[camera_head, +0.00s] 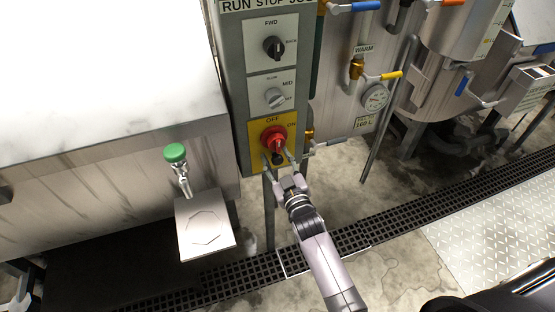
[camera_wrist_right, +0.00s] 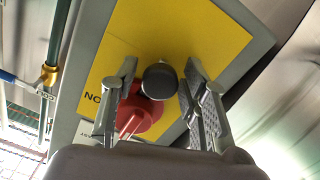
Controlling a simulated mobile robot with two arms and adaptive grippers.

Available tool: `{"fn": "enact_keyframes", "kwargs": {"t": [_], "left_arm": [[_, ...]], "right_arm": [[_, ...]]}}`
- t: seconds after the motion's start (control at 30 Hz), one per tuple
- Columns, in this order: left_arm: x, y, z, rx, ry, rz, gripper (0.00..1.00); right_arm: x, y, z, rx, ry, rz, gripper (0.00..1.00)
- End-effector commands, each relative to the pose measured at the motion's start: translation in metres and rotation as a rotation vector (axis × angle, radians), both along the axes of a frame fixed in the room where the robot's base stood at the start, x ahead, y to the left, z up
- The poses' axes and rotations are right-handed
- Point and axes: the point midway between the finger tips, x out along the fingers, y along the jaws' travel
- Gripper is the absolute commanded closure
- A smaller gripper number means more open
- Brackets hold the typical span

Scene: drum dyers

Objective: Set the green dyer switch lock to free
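The red switch (camera_head: 273,137) sits on a yellow plate (camera_head: 254,131) low on the grey control panel, by the labels OFF and ON. A small dark round-ended piece (camera_head: 278,159), which looks like the lock, sticks out at its lower side. In the right wrist view this dark piece (camera_wrist_right: 160,80) lies between my fingers, in front of the red switch (camera_wrist_right: 146,112). My right gripper (camera_head: 279,163) is open around it, a finger on each side. A gap shows on the left; contact on the right cannot be told. My left gripper is out of view.
Above are a black selector (camera_head: 273,46) and a grey selector (camera_head: 274,97). A green-topped knob (camera_head: 174,153) and a square plate (camera_head: 204,225) stand out at left. Pipes with a yellow-handled valve (camera_head: 390,76) and a gauge (camera_head: 375,98) are at right. A floor grate (camera_head: 405,214) runs below.

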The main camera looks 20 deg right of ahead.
Motion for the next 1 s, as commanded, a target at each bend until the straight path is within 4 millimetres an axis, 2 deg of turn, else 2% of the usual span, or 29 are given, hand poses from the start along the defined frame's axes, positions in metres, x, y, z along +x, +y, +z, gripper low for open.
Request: {"fn": "enact_keyframes", "kwargs": {"t": [0.07, 0.57, 1.0], "left_arm": [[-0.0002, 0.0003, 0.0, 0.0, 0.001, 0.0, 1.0], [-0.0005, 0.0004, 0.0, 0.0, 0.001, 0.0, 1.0], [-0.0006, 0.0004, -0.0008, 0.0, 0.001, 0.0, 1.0]], "right_arm": [[-0.0001, 0.0, 0.0, 0.0, 0.0, 0.0, 0.66], [-0.0003, 0.0001, 0.0, 0.0, 0.0, 0.0, 1.0], [-0.0003, 0.0001, -0.0011, 0.0, 0.0, 0.0, 1.0]]}}
